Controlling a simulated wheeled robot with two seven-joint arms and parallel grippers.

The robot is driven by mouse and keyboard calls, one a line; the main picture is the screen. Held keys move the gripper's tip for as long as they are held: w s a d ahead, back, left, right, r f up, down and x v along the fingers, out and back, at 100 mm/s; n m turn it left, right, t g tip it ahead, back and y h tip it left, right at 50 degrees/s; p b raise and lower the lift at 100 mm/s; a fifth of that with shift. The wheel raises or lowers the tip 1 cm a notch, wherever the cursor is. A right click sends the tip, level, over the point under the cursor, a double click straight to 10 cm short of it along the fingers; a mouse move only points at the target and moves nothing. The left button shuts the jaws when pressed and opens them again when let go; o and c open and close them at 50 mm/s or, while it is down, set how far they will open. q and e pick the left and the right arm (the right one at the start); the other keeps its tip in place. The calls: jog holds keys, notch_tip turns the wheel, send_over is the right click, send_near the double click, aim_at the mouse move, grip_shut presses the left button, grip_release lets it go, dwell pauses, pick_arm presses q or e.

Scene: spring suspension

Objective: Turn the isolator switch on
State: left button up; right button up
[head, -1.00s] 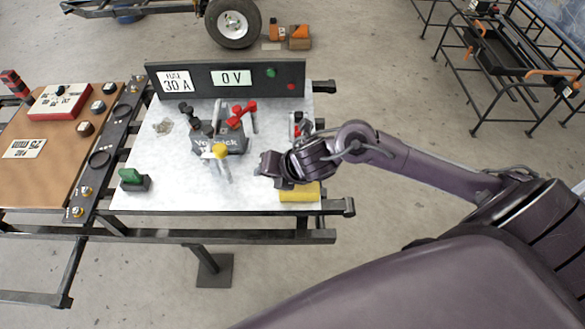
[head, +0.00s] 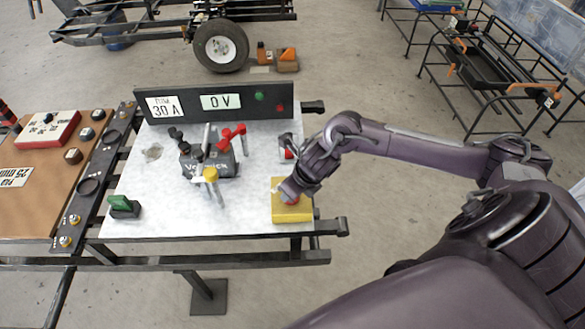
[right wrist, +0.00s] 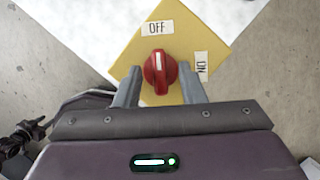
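The isolator switch is a yellow box (head: 291,213) at the right front corner of the white worktop, with a red rotary knob (right wrist: 159,72). In the right wrist view the knob's white line points at the OFF label (right wrist: 157,28); the ON label (right wrist: 201,66) is to its right. My right gripper (right wrist: 159,88) is open, with one finger on each side of the knob and a visible gap on both sides. In the head view the right gripper (head: 290,192) is over the box and hides most of the knob. My left gripper is not seen in the head view.
A panel (head: 215,102) reading 30 A and 0 V stands at the back. A grey battery (head: 207,164) with red, black and yellow clamps is left of the switch. A green-topped block (head: 122,205) is at the front left. A small red-and-black device (head: 287,148) is behind the switch.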

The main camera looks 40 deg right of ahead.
jog(key=shift+w+f, duration=0.1)
jog(key=shift+f, duration=0.1)
jog(key=shift+c, duration=0.5)
grip_shut()
